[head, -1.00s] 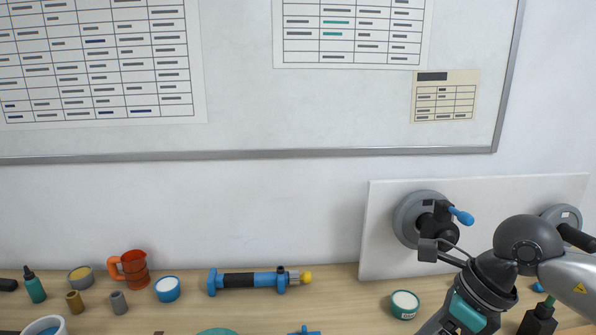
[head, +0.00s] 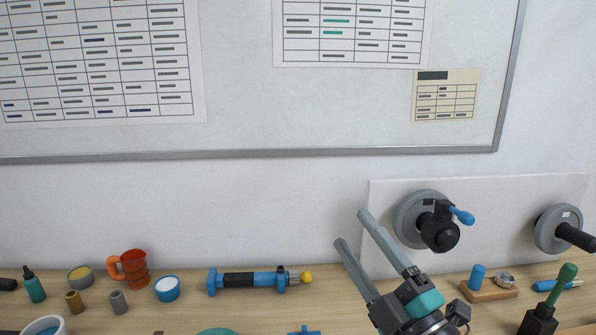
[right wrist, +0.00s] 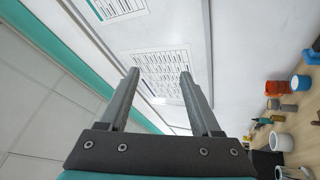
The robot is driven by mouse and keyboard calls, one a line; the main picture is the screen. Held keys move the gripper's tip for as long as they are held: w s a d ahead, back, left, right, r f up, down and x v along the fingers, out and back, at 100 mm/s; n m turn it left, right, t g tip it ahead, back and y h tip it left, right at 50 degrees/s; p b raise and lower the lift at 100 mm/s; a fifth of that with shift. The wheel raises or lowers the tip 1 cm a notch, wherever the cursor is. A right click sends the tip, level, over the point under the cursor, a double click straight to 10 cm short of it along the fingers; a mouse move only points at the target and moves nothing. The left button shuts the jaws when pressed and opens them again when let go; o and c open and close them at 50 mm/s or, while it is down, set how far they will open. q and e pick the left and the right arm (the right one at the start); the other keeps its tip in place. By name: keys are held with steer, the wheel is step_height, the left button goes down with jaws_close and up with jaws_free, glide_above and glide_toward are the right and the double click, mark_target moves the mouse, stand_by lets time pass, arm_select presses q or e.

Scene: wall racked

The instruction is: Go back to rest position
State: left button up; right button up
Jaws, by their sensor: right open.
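My right gripper (head: 351,228) is in the lower right of the head view, its two long grey fingers pointing up and to the left, apart and empty. In the right wrist view the same gripper (right wrist: 158,75) has its fingers spread with nothing between them. It is clear of the wall panel (head: 385,262) and of the grey round fixture with a black knob and blue-tipped lever (head: 412,222). My left gripper is in neither view.
A wooden bench carries a blue and black tool (head: 250,281), an orange jug (head: 131,268), a blue cup (head: 168,289) and a green bottle (head: 35,287). A second round fixture (head: 556,228) is on the panel at right. A green-handled tool (head: 563,284) stands upright below it.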

steer(key=s+d+f+m+g+h, duration=0.25)
steer(key=d+f+m+h, duration=0.35)
steer(key=f, duration=0.4)
steer(key=s+d+f+m+g+h, duration=0.25)
steer(key=f+m+g+h, duration=0.2)
steer(key=f+m, duration=0.4)
steer(key=s+a+f+m+g, duration=0.1)
steer(key=s+f+m+g, duration=0.3)
steer(key=s+f+g, duration=0.9)
steer(key=s+f+t+b, duration=0.1)
steer(key=s+f+b, duration=0.2)
steer(key=f, duration=1)
steer(key=s+f+t+b, duration=0.1)
steer(key=s+f+b, duration=0.1)
steer(key=f, duration=1.2)
steer(key=s+d+f+b, duration=0.1)
steer(key=s+f+b, duration=0.2)
steer(key=s+f, duration=0.5)
steer(key=s+d+f+g+b, duration=0.1)
steer(key=s+f+b, duration=0.2)
steer(key=s+f, duration=0.5)
step_height(320, 180, down, 4)
steer(key=shift+s+d+f+n, duration=0.15)
steer(key=shift+d+f+n, duration=0.05)
steer(key=shift+d+n, duration=0.25)
